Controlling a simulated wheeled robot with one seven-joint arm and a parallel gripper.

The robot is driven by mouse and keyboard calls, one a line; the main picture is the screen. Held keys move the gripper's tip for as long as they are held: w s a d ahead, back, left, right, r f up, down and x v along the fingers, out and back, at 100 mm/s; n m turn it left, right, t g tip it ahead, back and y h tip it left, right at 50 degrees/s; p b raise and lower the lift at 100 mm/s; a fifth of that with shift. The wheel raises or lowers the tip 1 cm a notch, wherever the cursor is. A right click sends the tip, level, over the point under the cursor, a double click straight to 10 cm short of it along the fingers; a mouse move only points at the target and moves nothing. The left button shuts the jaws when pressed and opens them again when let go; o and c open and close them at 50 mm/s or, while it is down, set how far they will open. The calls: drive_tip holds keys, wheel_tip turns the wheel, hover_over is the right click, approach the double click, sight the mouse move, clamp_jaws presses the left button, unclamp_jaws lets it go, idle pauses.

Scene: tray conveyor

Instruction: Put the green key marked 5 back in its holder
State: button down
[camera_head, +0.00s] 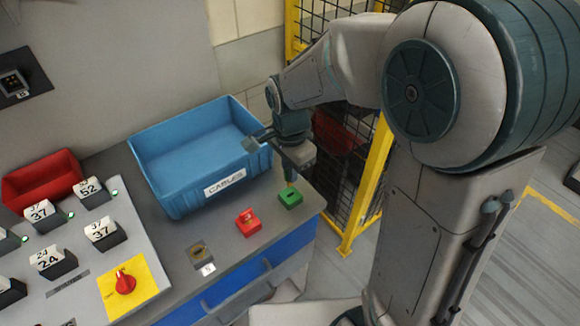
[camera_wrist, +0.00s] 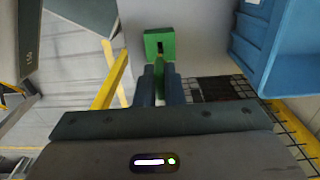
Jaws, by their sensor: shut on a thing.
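My gripper (camera_head: 289,176) points down near the right front corner of the counter and is shut on a green key. In the wrist view, the green key (camera_wrist: 168,70) shows between the two dark fingers (camera_wrist: 161,82). A green block holder (camera_head: 291,199) stands on the counter directly below the gripper. In the wrist view, the green holder (camera_wrist: 152,38) has a dark slot, and the key's end is close to it. I cannot tell whether the key touches the slot. No number is readable on the key or holder.
A blue bin marked CABLES (camera_head: 170,190) stands close left of my gripper. A red block (camera_head: 248,222) and a dark plate with a socket (camera_head: 198,252) lie to the left along the counter. A panel with a red knob (camera_head: 125,284) is further left. A yellow-framed fence (camera_head: 372,180) stands to the right.

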sight(290, 186)
drive_tip(key=shift+f+b, duration=0.7)
drive_tip(key=shift+f, duration=0.55)
drive_tip(key=shift+f+b, duration=1.5)
drive_tip(key=shift+f, duration=0.3)
idle(0.5)
drive_tip(key=c, duration=1.5)
unclamp_jaws()
drive_tip(key=shift+o, duration=0.2)
wheel_tip(290, 186, up, 14)
